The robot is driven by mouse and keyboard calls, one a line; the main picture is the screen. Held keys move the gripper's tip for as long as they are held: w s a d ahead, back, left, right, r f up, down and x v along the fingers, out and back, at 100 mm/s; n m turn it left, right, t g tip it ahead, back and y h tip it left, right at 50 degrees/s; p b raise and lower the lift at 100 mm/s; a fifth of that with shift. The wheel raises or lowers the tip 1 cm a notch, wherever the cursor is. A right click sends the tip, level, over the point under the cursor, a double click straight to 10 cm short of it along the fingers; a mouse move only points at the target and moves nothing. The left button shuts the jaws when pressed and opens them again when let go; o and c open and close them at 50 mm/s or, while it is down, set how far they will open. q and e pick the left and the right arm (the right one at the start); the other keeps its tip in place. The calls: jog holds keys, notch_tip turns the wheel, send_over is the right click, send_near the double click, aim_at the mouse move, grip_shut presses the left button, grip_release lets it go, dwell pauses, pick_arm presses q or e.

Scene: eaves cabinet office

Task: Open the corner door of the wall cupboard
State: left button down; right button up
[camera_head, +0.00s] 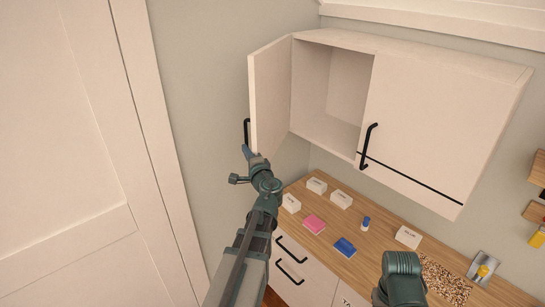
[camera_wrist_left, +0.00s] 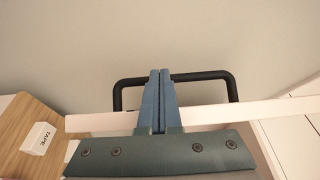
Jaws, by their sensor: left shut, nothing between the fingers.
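The white wall cupboard (camera_head: 445,115) hangs on the wall. Its left, corner door (camera_head: 270,95) stands swung wide open, and the compartment behind it looks empty. The door's black bar handle (camera_head: 247,131) is on its outer face; it also shows in the left wrist view (camera_wrist_left: 205,75). My left gripper (camera_head: 247,152) is at the lower end of this handle. In the left wrist view my left gripper (camera_wrist_left: 160,72) has its blue fingers together, overlapping the bar, with nothing between them. Whether they touch it I cannot tell. My right gripper's fingers are not seen.
The right door (camera_head: 425,130) is shut, with a black handle (camera_head: 368,147). Below is a wooden counter (camera_head: 385,240) with white boxes (camera_head: 341,199), a pink block (camera_head: 314,224) and a blue one (camera_head: 345,247). A white panelled door (camera_head: 70,130) is at left. Part of my right arm shows bottom right.

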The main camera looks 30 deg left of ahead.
pick_arm(q)
jog(key=w+a, duration=0.1)
jog(key=a, duration=1.1)
jog(key=shift+a, duration=0.2)
jog(key=shift+d, duration=0.1)
